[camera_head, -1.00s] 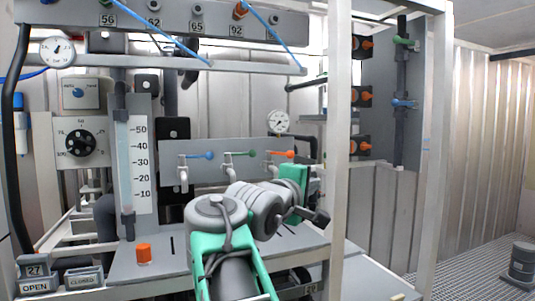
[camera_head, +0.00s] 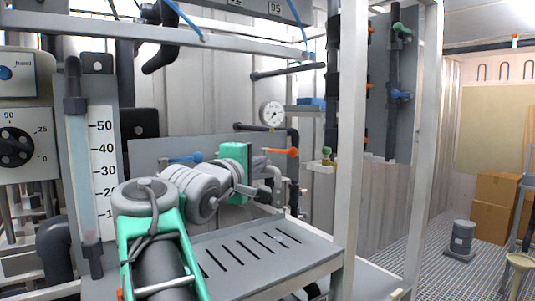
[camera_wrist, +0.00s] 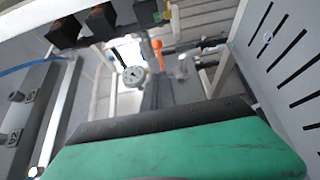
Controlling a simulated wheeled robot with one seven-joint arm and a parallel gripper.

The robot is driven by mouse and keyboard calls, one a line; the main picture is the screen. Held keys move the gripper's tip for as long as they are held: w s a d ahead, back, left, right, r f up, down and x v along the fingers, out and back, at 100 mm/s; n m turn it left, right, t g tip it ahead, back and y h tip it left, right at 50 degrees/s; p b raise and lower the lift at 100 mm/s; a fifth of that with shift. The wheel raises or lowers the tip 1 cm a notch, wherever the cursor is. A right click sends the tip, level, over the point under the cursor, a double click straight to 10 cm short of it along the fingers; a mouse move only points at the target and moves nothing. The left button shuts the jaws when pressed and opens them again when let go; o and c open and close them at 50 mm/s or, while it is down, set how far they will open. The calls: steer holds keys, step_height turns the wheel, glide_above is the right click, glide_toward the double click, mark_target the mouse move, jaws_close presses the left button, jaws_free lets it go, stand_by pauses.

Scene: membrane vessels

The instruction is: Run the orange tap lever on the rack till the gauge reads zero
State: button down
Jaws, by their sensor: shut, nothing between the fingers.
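The orange tap lever (camera_head: 280,151) sticks out to the right from its grey tap on the rack panel. It also shows in the wrist view, upper middle (camera_wrist: 157,50). The round white gauge (camera_head: 272,114) is just above the lever; in the wrist view it is left of the lever (camera_wrist: 133,75). Its needle is too small to read. My gripper (camera_head: 250,188) is shut and empty, just left of and below the orange lever, apparently without touching it. My green gripper body fills the bottom of the wrist view and hides what lies below.
A slotted grey shelf (camera_head: 265,250) lies below. A white post (camera_head: 350,130) stands to the right. A scaled tube (camera_head: 85,170) stands at left.

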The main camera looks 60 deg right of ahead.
mark_target(282, 152)
steer(key=d+p, duration=0.1)
steer(key=d, duration=0.3)
steer(key=d+p, duration=0.1)
steer(key=d, duration=0.3)
steer(key=w+d+p, duration=0.1)
steer(key=d, duration=0.4)
steer(key=shift+d, duration=0.1)
steer(key=shift+w, duration=0.1)
steer(key=shift+f, duration=0.1)
